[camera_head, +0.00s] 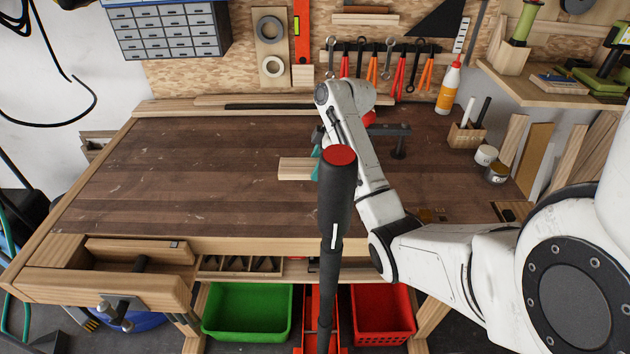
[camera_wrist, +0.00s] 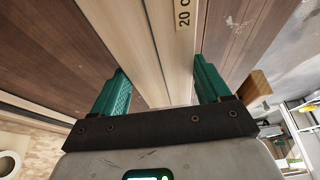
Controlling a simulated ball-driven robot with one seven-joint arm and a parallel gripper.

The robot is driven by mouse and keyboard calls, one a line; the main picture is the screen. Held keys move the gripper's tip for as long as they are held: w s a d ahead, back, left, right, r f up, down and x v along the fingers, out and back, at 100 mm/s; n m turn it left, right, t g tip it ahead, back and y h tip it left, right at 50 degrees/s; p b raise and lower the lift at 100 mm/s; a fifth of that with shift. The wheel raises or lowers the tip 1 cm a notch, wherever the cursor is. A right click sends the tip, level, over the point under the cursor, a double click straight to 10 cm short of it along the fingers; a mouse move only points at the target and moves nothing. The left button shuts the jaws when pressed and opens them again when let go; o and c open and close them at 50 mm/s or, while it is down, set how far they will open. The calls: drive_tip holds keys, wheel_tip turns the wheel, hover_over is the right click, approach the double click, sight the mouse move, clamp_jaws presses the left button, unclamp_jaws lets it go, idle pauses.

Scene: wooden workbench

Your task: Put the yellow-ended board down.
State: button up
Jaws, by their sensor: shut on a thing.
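A pale wooden board (camera_head: 294,169) shows in part over the middle of the workbench (camera_head: 200,170), its left part in view and the rest hidden. No yellow end is visible. In the wrist view, the board (camera_wrist: 125,35) runs between the two teal fingers of my gripper (camera_wrist: 159,70), and a small label reading "20 c" lies on it. My gripper is shut on the board. In the head view, only a bit of a teal finger (camera_head: 316,160) shows, mostly hidden. I cannot tell whether the board touches the bench top.
The bench top left of the board is wide and clear. A dark clamp-like tool (camera_head: 398,140) lies behind on the right. A pen holder (camera_head: 466,135), glue bottle (camera_head: 449,90) and small cans (camera_head: 486,155) stand at the right. Wood strips (camera_head: 230,103) lie along the back edge.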

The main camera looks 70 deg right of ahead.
drive_tip(key=shift+w+d+f, duration=0.2)
drive_tip(key=shift+w+f, duration=0.2)
drive_tip(key=shift+f, duration=0.1)
drive_tip(key=shift+w+f+p, duration=0.15)
drive_tip(key=shift+f+p, duration=0.05)
drive_tip(key=shift+f, duration=0.7)
drive_tip(key=shift+w+f+p, duration=0.1)
drive_tip(key=shift+f+p, duration=0.1)
drive_tip(key=shift+f, duration=0.7)
drive_tip(key=shift+f, duration=0.15)
drive_tip(key=o, duration=1.1)
drive_tip(key=p+v, duration=0.1)
drive_tip(key=v, duration=1)
drive_tip(key=shift+s+r+p, duration=0.3)
drive_tip(key=shift+r+p, duration=0.3)
drive_tip(key=shift+p, duration=0.25)
drive_tip(key=shift+d, duration=0.1)
